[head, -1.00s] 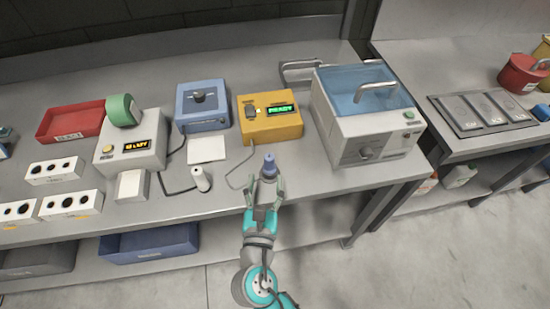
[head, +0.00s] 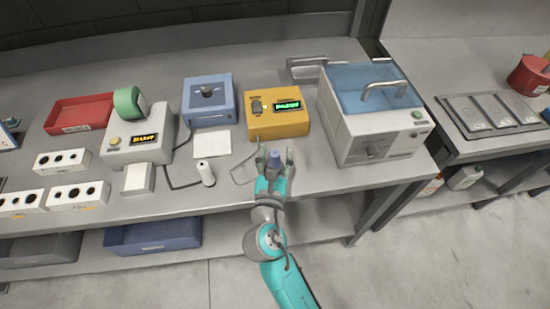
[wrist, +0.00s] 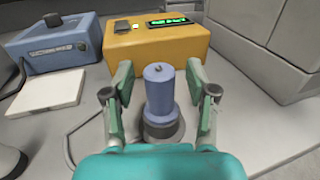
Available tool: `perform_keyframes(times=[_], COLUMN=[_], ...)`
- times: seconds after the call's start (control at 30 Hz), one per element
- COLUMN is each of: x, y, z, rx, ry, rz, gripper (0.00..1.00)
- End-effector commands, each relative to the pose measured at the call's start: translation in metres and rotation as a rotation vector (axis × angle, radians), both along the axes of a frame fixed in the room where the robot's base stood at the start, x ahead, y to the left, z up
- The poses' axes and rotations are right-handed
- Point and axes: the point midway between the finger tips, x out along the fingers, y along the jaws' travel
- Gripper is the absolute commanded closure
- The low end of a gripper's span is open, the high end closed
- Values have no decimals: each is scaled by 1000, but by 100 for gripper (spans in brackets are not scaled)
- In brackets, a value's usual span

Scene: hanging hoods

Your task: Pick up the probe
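A blue-grey upright cylinder, which looks like the probe (head: 275,154), stands on the bench in front of the yellow box. In the wrist view the probe (wrist: 159,88) sits upright on a wider dark round base (wrist: 162,127). My gripper (head: 275,163) is open, with one finger on each side of the probe. In the wrist view gaps show between the probe and both fingers of my gripper (wrist: 161,95). A thin cable runs on the bench left of the base; whether it joins the probe is hidden.
The yellow box (head: 277,121) with a green display stands just behind. A large grey machine (head: 374,140) is close on the right. A white cylinder (head: 206,174) with a cable, a white pad (head: 211,144) and a blue box (head: 208,112) are to the left.

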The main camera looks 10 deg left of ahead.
Motion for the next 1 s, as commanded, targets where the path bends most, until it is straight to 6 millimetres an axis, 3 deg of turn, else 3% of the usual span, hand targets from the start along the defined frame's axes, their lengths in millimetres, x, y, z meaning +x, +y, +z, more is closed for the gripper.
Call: perform_keyframes(times=[0.03,0.2,0.23,0.6,1.0], x=[0,0,0,0,0], y=[0,0,0,0,0], z=[0,0,0,7,77], rx=[0,0,0,1,3], ry=[0,0,0,-2,-4], rz=[0,0,0,0,0], gripper=[55,98,100,100,100])
